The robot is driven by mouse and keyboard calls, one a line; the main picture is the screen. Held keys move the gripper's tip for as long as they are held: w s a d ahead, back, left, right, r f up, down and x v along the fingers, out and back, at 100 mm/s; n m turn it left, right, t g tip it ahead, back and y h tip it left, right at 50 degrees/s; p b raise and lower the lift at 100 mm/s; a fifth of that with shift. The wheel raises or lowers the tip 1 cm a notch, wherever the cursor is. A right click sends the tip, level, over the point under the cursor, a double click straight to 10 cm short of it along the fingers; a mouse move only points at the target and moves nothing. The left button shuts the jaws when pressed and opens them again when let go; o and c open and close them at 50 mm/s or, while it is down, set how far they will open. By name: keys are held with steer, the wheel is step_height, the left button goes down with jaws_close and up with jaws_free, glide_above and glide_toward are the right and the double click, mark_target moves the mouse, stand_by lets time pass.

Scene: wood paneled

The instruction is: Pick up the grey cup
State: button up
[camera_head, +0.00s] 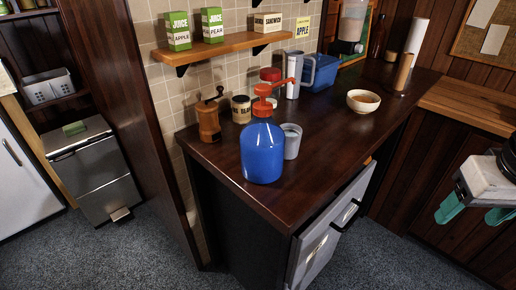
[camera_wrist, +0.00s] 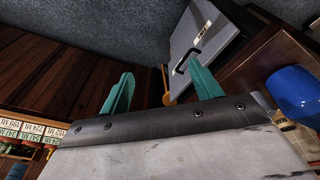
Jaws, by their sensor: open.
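The grey cup (camera_head: 291,141) stands upright on the dark wooden counter (camera_head: 330,149), just behind and right of a blue jug with an orange pump top (camera_head: 262,152). The jug hides part of the cup's left side. My gripper (camera_head: 475,215) is at the far right of the head view, away from the counter, with its teal fingers apart and nothing between them. In the wrist view my gripper (camera_wrist: 160,88) shows both teal fingers spread. The blue jug (camera_wrist: 294,90) shows at the right edge there, and I cannot clearly make out the cup.
A wooden grinder (camera_head: 208,120) and a labelled jar (camera_head: 241,109) stand left of the jug. A white bowl (camera_head: 363,101) stands to the right. A blue container (camera_head: 320,72) is at the back. The shelf (camera_head: 222,47) overhangs the back.

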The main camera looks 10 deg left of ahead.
steer(key=w+f+n+t+h, duration=0.15)
steer(key=w+t, duration=0.35)
steer(key=w, duration=1.1)
steer(key=n+t+y, duration=0.1)
steer(key=n+y, duration=0.8)
steer(key=y, duration=0.4)
glide_toward(298, 140)
steer(key=x, duration=0.6)
steer(key=shift+f, duration=0.2)
steer(key=x, duration=0.6)
steer(key=shift+r, duration=0.1)
steer(key=c, duration=0.8)
steer(key=shift+r, duration=0.1)
steer(key=shift+c, duration=0.2)
